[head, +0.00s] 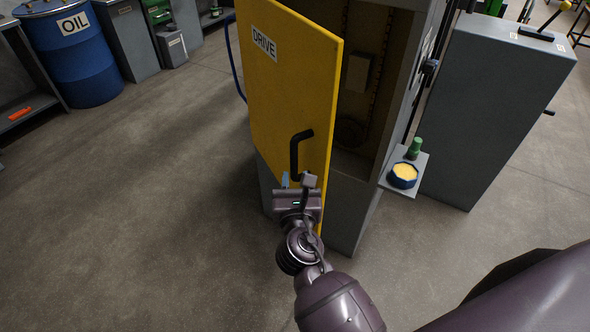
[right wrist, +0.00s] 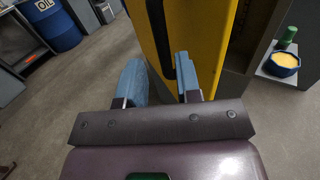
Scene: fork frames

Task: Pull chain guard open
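The chain guard (head: 285,85) is a yellow door marked DRIVE on a grey cabinet. It stands swung open, with the dark inside and a chain showing to its right. A black bar handle (head: 295,152) is on its outer face, near the free edge. My right gripper (head: 297,181) is just below the handle at the door's lower part. In the right wrist view its two blue-grey fingers (right wrist: 160,82) are apart, with the yellow door (right wrist: 208,40) just beyond them. The handle's dark bar shows close to the right finger; contact is unclear. My left gripper is out of view.
A small shelf with a blue bowl of yellow stuff (head: 404,175) and a green bottle (head: 414,148) juts from the cabinet's right side. A grey cabinet (head: 490,110) stands further right. A blue oil drum (head: 75,60) is at the back left. The floor left of the door is clear.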

